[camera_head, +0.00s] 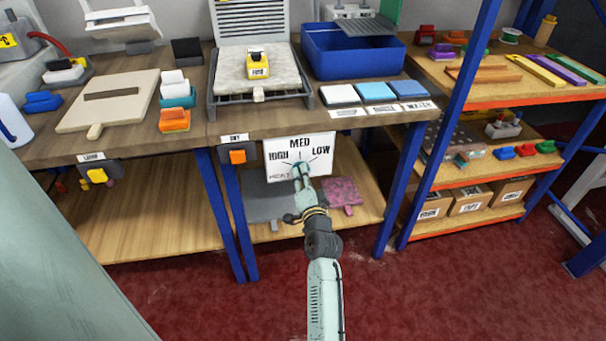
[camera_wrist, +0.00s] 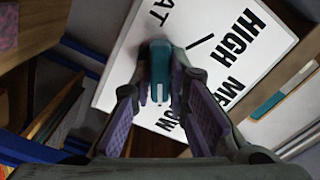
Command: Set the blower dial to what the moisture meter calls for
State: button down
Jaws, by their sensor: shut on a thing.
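The blower dial panel (camera_head: 285,158) is a white board hanging below the front of the table, marked HIGH, MED, LOW and HEAT. It fills much of the wrist view (camera_wrist: 118,88), turned. Its teal knob (camera_wrist: 160,58) stands between the purple pads of my gripper (camera_wrist: 159,84), which is shut on it. In the head view my gripper (camera_head: 302,172) covers the knob, and I cannot tell which mark it points at. The yellow moisture meter (camera_head: 258,70) sits on the pale rug piece (camera_head: 284,80) on the table; its small face is too small to read.
An orange button box (camera_head: 238,156) is fixed left of the panel under a small label. A blue bin (camera_head: 352,52) and several coloured pads stand on the table to the right. A blue-framed shelf (camera_head: 440,140) stands further right. Mats lie on the lower shelf behind my arm.

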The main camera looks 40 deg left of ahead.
dwell(0.4)
jog(key=c, duration=1.6)
grip_release()
jog(key=shift+o, duration=0.2)
jog(key=v, duration=1.2)
jog(key=shift+w, duration=0.1)
